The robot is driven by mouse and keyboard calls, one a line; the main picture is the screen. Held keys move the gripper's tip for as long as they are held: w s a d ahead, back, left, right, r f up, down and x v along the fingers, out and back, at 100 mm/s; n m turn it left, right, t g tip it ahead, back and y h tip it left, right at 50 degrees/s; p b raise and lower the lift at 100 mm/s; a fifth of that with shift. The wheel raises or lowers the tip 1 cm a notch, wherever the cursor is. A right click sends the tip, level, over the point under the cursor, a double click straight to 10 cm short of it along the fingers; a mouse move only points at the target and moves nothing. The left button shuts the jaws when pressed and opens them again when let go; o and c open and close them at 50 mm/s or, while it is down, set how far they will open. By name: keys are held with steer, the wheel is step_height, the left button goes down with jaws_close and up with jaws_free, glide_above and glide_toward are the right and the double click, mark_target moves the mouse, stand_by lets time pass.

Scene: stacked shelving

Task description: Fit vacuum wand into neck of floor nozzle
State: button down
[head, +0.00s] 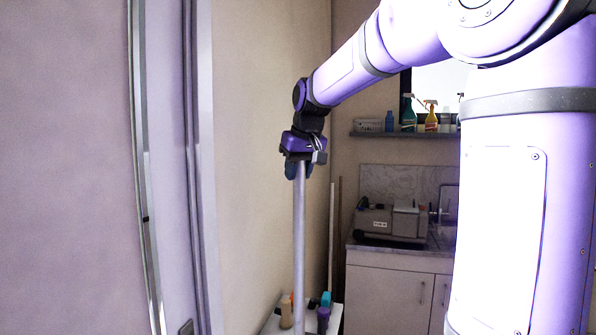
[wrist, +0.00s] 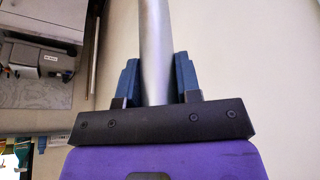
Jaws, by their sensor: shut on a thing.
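The vacuum wand (head: 299,235) is a straight grey metal tube. It hangs nearly upright below my gripper (head: 298,168) in the head view, and its lower end runs out of the bottom of the picture. In the wrist view, the blue fingers of my gripper (wrist: 158,82) stand on both sides of the wand (wrist: 155,40) and are shut on it. The wand's far end is out of the wrist picture too. I see no floor nozzle or neck in either view.
A white stand (head: 271,325) with several bottles is beside the wand, low in the head view. Thin poles (head: 332,235) lean in the corner. A counter (head: 400,268) bears a grey machine (head: 391,222). Bottles stand on a wall shelf (head: 385,134). A door frame (head: 198,200) is at left.

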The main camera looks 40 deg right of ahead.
mark_target(298, 193)
steer(key=shift+f, duration=2.95)
stand_by(3.5)
stand_by(0.6)
steer(key=c, duration=1)
jaws_free()
steer(key=shift+r, duration=0.15)
